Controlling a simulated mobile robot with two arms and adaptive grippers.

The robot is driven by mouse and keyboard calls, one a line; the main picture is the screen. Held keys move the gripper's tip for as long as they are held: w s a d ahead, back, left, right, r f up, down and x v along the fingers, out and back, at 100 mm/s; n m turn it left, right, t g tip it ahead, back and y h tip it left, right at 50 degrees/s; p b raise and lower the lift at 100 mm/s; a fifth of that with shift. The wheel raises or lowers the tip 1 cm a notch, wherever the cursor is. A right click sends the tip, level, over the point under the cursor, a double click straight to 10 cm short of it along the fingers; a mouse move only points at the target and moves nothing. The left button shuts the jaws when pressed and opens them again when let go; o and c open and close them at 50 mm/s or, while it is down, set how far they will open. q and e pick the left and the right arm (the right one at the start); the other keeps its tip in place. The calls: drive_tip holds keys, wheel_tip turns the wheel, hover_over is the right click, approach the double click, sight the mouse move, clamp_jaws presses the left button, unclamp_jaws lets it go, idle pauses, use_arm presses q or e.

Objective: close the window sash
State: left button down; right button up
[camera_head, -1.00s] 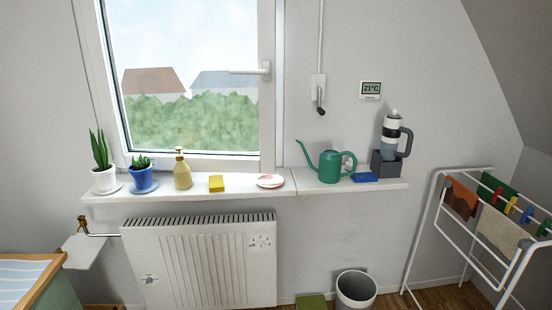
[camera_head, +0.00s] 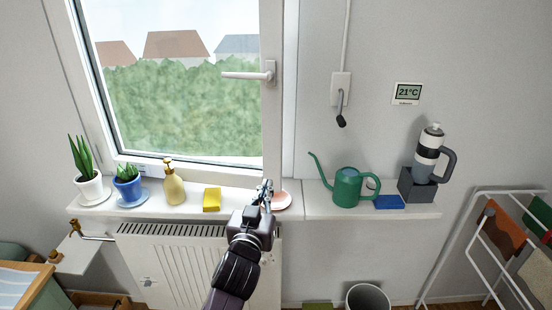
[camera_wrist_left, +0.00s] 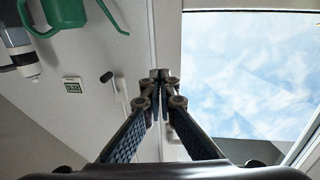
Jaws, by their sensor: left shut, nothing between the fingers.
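The window sash (camera_head: 271,130) is a white frame around a glass pane, at the upper left of the head view. Its white handle (camera_head: 245,75) points left, lying level on the right stile. I cannot tell exactly how far the sash stands from the fixed frame (camera_head: 291,110). My left gripper (camera_head: 266,190) is shut and empty, in front of the sash's lower right corner and over the sill. In the left wrist view the picture is upside down; the closed fingertips (camera_wrist_left: 160,75) overlap the sash edge, and contact cannot be told. My right gripper is not in view.
A radiator (camera_head: 185,265) is below; a drying rack (camera_head: 480,225) stands right.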

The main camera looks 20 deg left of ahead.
sight(278, 157)
use_arm(q)
drive_tip(key=w+p, duration=0.1)
drive_tip(key=w, duration=0.3)
drive_tip(key=w+a+p, duration=0.1)
drive_tip(key=w, duration=0.3)
drive_tip(key=w+p, duration=0.1)
drive_tip(key=w, duration=0.3)
drive_tip(key=shift+w+a+f, duration=0.1)
drive_tip(key=shift+w+a, duration=0.05)
drive_tip(key=shift+w, duration=0.05)
drive_tip(key=shift+w+f, duration=0.1)
drive_tip(key=shift+w, duration=0.65)
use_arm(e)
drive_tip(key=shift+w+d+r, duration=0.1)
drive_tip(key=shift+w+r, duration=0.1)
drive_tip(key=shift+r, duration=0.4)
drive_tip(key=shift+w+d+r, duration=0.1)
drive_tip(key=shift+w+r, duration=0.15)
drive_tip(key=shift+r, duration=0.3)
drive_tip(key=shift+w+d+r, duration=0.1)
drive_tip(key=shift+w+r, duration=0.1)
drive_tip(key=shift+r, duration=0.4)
use_arm(q)
drive_tip(key=shift+w, duration=0.1)
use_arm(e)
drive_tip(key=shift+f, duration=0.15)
